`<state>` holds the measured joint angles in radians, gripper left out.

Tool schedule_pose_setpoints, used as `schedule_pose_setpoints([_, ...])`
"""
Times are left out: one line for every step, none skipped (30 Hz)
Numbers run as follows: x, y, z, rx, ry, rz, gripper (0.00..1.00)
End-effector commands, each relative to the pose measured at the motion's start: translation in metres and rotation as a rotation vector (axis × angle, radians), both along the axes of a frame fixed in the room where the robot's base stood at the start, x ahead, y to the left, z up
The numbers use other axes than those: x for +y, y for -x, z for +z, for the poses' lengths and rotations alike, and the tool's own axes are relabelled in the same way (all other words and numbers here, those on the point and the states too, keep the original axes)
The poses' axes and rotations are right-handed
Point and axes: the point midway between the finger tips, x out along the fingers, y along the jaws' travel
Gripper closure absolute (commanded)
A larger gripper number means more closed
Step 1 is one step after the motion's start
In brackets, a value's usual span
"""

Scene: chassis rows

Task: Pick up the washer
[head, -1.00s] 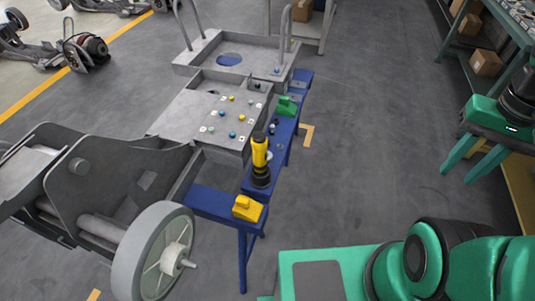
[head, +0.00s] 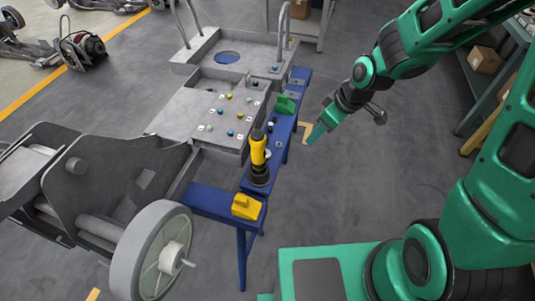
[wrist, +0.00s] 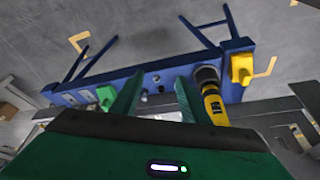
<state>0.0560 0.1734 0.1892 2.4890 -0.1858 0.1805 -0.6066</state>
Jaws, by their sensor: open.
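A small grey ring that looks like the washer (head: 278,144) lies on the blue bench, between the green block and the yellow-and-black power tool. In the wrist view a small round grey piece, probably the same washer (wrist: 155,78), shows between the finger tips, with other small parts close by. Its hole is too small to make out clearly. My gripper (head: 317,134) is open and empty, to the right of the bench and apart from it. Its two green fingers (wrist: 156,90) frame the small parts in the wrist view.
The yellow-and-black tool (head: 258,160) stands upright on the bench (head: 222,203), near the washer. A green block (head: 285,104) sits behind and a yellow block (head: 245,207) at the front end. A grey chassis with a wheel (head: 150,255) stands left.

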Motion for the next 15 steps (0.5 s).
schedule_pose_setpoints([0.022,-0.003,-0.011,-0.013,-0.028,0.059,0.59])
schedule_pose_setpoints([0.033,-0.005,-0.015,-0.025,-0.042,0.091,0.59])
schedule_pose_setpoints([0.047,-0.007,-0.019,-0.041,-0.062,0.126,0.59])
schedule_pose_setpoints([0.056,-0.008,-0.022,-0.051,-0.075,0.148,0.59])
schedule_pose_setpoints([0.064,-0.008,-0.025,-0.059,-0.086,0.169,0.59])
schedule_pose_setpoints([0.073,-0.01,-0.027,-0.071,-0.1,0.19,0.59])
schedule_pose_setpoints([0.079,-0.01,-0.028,-0.077,-0.109,0.203,0.59])
schedule_pose_setpoints([0.083,-0.01,-0.029,-0.084,-0.115,0.214,0.59])
schedule_pose_setpoints([0.088,-0.011,-0.031,-0.09,-0.122,0.225,0.59])
schedule_pose_setpoints([0.091,-0.011,-0.032,-0.093,-0.125,0.23,0.59])
schedule_pose_setpoints([0.093,-0.012,-0.033,-0.096,-0.129,0.235,0.59])
schedule_pose_setpoints([0.095,-0.013,-0.036,-0.097,-0.131,0.238,0.59])
schedule_pose_setpoints([0.097,-0.013,-0.038,-0.098,-0.132,0.239,0.59])
schedule_pose_setpoints([0.098,-0.014,-0.04,-0.098,-0.132,0.238,0.59])
schedule_pose_setpoints([0.1,-0.015,-0.045,-0.097,-0.133,0.239,0.59])
